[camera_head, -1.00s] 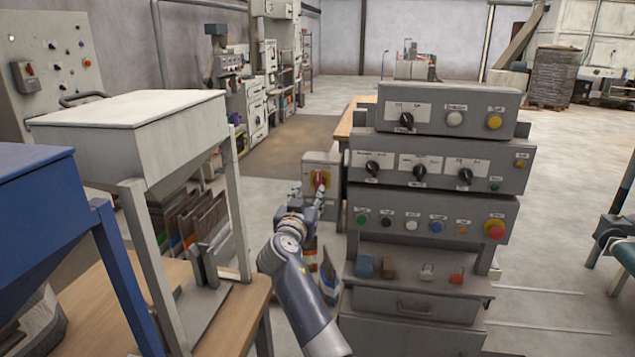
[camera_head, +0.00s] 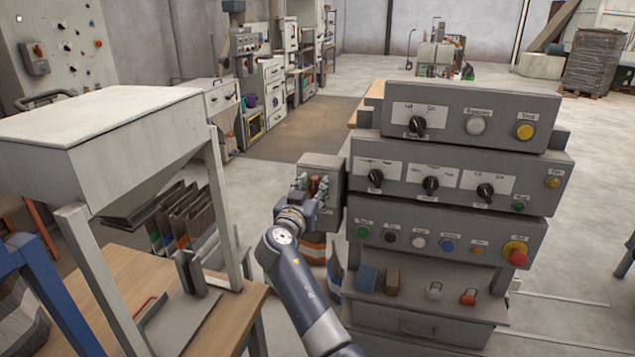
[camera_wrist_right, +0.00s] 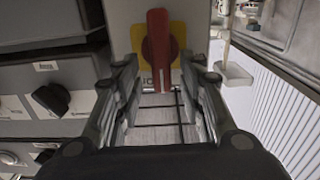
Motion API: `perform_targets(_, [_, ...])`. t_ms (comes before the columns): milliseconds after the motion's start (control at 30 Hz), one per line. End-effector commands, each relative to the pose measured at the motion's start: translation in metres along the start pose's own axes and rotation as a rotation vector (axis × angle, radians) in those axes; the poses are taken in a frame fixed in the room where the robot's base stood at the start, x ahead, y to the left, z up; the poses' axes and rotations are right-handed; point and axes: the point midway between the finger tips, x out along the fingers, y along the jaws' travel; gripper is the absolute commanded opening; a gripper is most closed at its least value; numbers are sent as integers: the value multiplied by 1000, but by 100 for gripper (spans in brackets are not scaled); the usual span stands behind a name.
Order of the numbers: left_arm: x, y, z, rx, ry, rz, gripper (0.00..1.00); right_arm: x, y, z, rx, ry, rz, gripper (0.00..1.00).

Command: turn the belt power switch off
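The belt power switch is a red rotary handle (camera_wrist_right: 158,48) on a yellow plate (camera_wrist_right: 176,62), set on a grey box. In the right wrist view the handle stands upright, just ahead of and between my fingers. In the head view the grey switch box (camera_head: 328,176) stands left of the control panels, with the red handle (camera_head: 314,185) partly hidden by my gripper. My right gripper (camera_head: 309,188) is open at the box; in the wrist view its fingers (camera_wrist_right: 158,85) are spread to both sides. Whether they touch the handle cannot be told. My left gripper is not in view.
Stacked grey control panels (camera_head: 455,172) with knobs and buttons stand close right of my right arm. A hopper (camera_head: 100,140) on a frame and a wooden table (camera_head: 130,285) are at left.

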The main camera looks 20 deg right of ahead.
Motion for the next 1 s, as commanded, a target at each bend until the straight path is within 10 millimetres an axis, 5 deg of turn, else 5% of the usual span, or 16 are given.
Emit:
perform_targets(233, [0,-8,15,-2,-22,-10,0,0,-1,0,0,0,-1,37])
perform_targets(400, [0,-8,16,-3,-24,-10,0,0,0,0,0,0,-1,0])
perform_targets(1000, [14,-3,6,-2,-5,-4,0,0,-4,2,-125,3,-1,0])
